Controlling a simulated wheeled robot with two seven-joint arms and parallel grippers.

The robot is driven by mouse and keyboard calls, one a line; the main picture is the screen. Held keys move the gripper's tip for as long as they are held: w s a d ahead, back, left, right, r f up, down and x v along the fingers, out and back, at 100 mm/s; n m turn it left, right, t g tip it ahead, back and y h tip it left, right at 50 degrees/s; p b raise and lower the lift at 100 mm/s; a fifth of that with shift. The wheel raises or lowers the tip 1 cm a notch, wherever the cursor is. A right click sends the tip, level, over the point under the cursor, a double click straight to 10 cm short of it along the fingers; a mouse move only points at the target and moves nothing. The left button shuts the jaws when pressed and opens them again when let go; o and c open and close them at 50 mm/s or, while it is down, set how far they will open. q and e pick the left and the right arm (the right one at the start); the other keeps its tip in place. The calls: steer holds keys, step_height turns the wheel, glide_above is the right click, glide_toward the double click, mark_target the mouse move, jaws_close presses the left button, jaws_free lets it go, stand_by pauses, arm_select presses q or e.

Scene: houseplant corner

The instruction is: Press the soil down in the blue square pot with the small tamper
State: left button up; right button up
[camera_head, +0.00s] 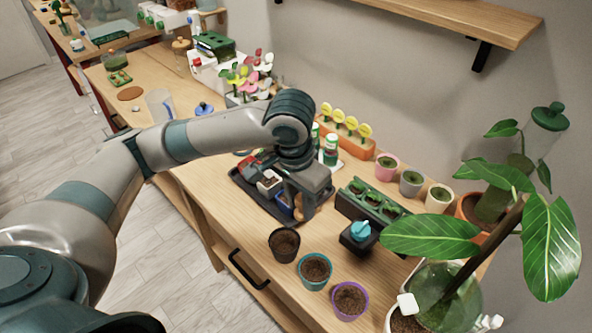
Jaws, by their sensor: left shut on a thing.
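My left gripper (305,212) points down at the right end of a black tray (250,198). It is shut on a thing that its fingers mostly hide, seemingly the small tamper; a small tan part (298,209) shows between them. The blue square pot (284,206) is in the tray, just left of the fingers and partly covered by them. I cannot see its soil clearly, nor tell whether the held thing touches it. My right gripper is not in view.
Round pots with soil, black (284,244), teal (314,270) and purple (349,300), stand near the front edge. A dark block with a turquoise top (359,232) and a green planter (372,203) are to the right. A large leafy plant (445,235) crowds the right end.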

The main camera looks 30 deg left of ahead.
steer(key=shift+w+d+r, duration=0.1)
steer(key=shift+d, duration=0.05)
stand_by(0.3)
